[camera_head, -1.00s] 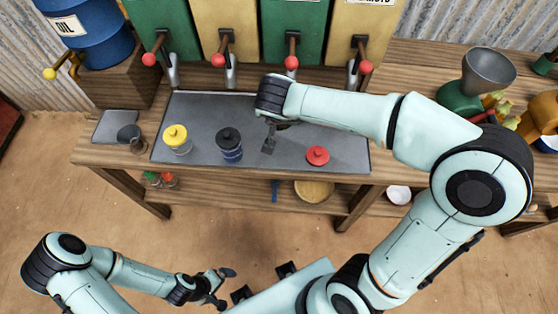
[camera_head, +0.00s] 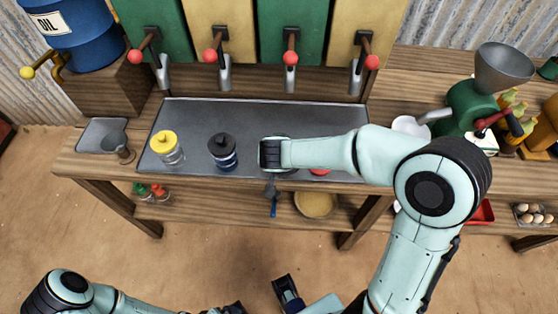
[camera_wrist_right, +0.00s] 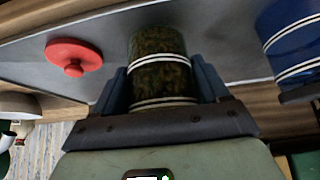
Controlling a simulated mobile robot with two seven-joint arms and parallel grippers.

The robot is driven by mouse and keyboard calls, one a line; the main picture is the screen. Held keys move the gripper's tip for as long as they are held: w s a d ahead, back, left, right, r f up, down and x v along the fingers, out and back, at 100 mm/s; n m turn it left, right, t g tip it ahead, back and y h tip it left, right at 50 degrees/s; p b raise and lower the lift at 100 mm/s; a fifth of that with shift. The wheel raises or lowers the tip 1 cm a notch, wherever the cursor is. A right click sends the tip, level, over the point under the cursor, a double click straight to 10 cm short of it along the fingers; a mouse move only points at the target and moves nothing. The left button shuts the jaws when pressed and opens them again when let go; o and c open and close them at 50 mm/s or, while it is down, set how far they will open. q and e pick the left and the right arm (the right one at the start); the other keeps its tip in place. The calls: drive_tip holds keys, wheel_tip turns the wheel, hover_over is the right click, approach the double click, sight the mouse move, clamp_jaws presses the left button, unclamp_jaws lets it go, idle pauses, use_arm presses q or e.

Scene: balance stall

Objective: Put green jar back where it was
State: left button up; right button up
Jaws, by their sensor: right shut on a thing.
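The green jar (camera_wrist_right: 160,65), with murky green-brown contents and white bands, sits between the fingers of my right gripper (camera_wrist_right: 163,88) in the right wrist view. The gripper is shut on it. I cannot tell whether its base touches the grey tray (camera_head: 190,112).
A blue jar with a black lid (camera_head: 222,152) and a yellow-lidded jar (camera_head: 167,148) stand left on the tray. A red lid (camera_wrist_right: 73,57) lies on the other side, mostly hidden by my arm in the head view. Taps (camera_head: 291,75) overhang the tray's back.

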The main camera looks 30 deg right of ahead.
drive_tip(key=shift+f, duration=0.8)
drive_tip(key=shift+r, duration=0.1)
drive_tip(key=o, duration=1.4)
drive_tip(key=shift+f, duration=0.2)
drive_tip(key=shift+o, duration=0.2)
drive_tip(key=shift+r, duration=0.1)
drive_tip(key=p+v, duration=0.4)
drive_tip(key=v, duration=0.8)
